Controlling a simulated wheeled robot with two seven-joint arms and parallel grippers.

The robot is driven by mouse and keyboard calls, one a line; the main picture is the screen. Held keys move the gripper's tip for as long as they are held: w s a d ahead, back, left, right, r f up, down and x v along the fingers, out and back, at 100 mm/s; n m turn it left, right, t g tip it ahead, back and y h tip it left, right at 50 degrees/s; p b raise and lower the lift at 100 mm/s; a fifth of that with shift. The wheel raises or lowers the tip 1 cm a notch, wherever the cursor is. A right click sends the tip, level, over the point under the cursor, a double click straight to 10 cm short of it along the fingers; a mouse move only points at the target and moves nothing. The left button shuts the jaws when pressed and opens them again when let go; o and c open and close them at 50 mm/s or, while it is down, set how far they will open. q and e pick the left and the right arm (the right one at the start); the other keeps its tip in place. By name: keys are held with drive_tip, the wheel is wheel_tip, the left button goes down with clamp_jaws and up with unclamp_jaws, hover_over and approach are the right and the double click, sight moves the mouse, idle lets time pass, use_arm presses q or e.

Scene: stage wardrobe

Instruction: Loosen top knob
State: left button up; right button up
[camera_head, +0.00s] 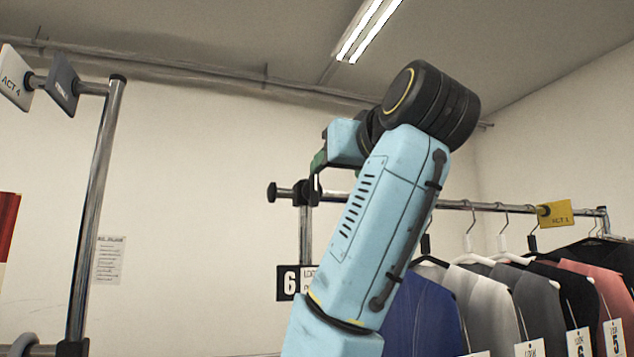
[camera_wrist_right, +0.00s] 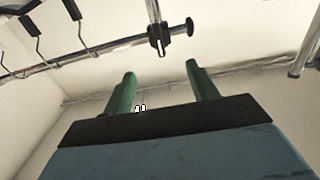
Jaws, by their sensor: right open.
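A black knob (camera_head: 272,192) sits at the left end of the chrome clothes rail, beside a black clamp fitting (camera_head: 304,192) on the upright post. In the right wrist view, the knob (camera_wrist_right: 189,26) and the clamp fitting (camera_wrist_right: 158,40) show beyond the fingertips. My right gripper (camera_head: 317,172) is just above the clamp fitting in the head view, partly hidden by my own blue arm. In the wrist view, its green fingers (camera_wrist_right: 160,72) are apart with nothing between them, and a gap shows between them and the fitting. My left gripper is not in view.
Several jackets (camera_head: 485,305) hang on the rail (camera_head: 470,205) at the right, with a yellow tag (camera_head: 555,213). A black "6" sign (camera_head: 290,283) hangs below the clamp. Another chrome rack post (camera_head: 95,205) stands at the left.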

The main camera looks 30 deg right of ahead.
sight(316, 185)
drive_tip(key=p+x, duration=0.4)
drive_tip(key=x, duration=0.8)
drive_tip(key=c, duration=1)
